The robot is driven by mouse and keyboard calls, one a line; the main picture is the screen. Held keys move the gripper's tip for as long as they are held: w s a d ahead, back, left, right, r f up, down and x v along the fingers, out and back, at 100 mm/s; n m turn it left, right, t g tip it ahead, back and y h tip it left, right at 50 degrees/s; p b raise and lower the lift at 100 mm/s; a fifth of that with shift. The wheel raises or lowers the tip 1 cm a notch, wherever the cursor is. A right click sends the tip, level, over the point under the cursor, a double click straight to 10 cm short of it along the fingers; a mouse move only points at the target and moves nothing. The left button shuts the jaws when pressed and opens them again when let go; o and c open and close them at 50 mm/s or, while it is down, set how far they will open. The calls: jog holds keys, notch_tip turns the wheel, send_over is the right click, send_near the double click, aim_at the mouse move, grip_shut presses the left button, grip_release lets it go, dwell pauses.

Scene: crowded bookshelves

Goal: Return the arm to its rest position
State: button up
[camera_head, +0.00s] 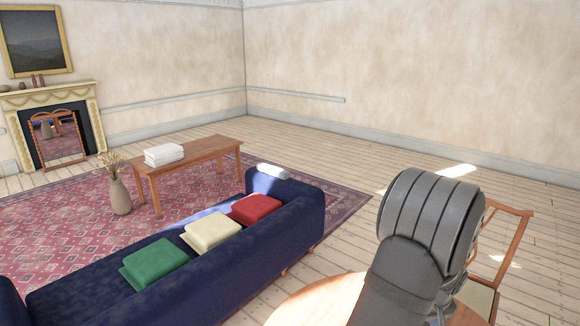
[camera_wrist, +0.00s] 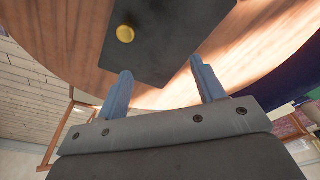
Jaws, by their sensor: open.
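My gripper (camera_wrist: 160,65) is open in the wrist view, its two blue-grey fingers wide apart with nothing held between them. The fingers point toward a dark flat panel (camera_wrist: 178,30) on a round wooden table (camera_wrist: 62,30). A small yellow round thing (camera_wrist: 125,33) sits on the panel. In the head view my grey arm (camera_head: 430,225) is bent at the lower right, over the wooden table (camera_head: 315,303). The gripper's fingers are hidden in that view.
A wooden chair (camera_head: 507,215) stands right behind my arm. A blue sofa (camera_head: 100,290) with green, cream and red cushions lies to the left. Beyond it are a low wooden table (camera_head: 200,160) with white folded cloths and a vase (camera_head: 120,195). Bare floor lies toward the back wall.

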jog(key=w+a+f, duration=0.1)
jog(key=w+a, duration=0.3)
jog(key=a, duration=0.3)
jog(key=w+a+f, duration=0.1)
jog(key=w+a, duration=0.3)
jog(key=a, duration=0.4)
jog(key=shift+f+n, duration=0.15)
jog(key=shift+n, duration=0.25)
jog(key=shift+w, duration=0.1)
